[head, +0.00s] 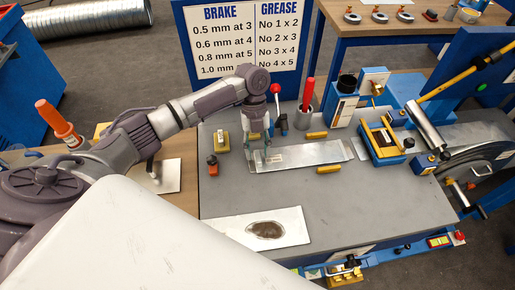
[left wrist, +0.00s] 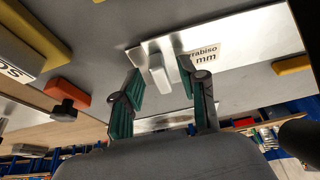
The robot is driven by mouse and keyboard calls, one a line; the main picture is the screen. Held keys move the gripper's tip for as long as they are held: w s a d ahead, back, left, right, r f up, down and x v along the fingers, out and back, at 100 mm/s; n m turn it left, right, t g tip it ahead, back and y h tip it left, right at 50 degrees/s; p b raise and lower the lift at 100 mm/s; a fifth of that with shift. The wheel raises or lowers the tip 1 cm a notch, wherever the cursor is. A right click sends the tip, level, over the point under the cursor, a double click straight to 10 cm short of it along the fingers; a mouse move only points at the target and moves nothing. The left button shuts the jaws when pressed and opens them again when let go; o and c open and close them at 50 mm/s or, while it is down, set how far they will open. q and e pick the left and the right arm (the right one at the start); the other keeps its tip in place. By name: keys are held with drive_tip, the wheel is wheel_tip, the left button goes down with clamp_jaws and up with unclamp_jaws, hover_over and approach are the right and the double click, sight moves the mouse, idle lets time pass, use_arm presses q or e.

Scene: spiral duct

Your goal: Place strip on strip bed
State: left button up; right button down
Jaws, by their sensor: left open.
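A flat, shiny metal strip (head: 305,154) lies on the grey bench top, its left end under my left gripper (head: 258,146). In the left wrist view the strip (left wrist: 235,35) carries a printed label ending in "mm" and a small pale raised block (left wrist: 159,73). My left gripper (left wrist: 161,70) is open, its green-padded fingers on either side of that block. I cannot tell whether the fingers touch it. No separate strip bed can be made out with certainty. My right gripper is not in view.
Yellow blocks (head: 329,169) lie beside the strip. A red-handled tool stands in a cup (head: 304,118) behind it. A blue and yellow device (head: 381,139) stands to the right. A white sheet with a dark stain (head: 264,230) lies in front. The bench's front middle is clear.

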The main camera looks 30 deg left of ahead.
use_arm(q)
drive_tip(key=b+v, duration=0.2)
drive_tip(key=v, duration=1)
drive_tip(key=shift+b, duration=0.35)
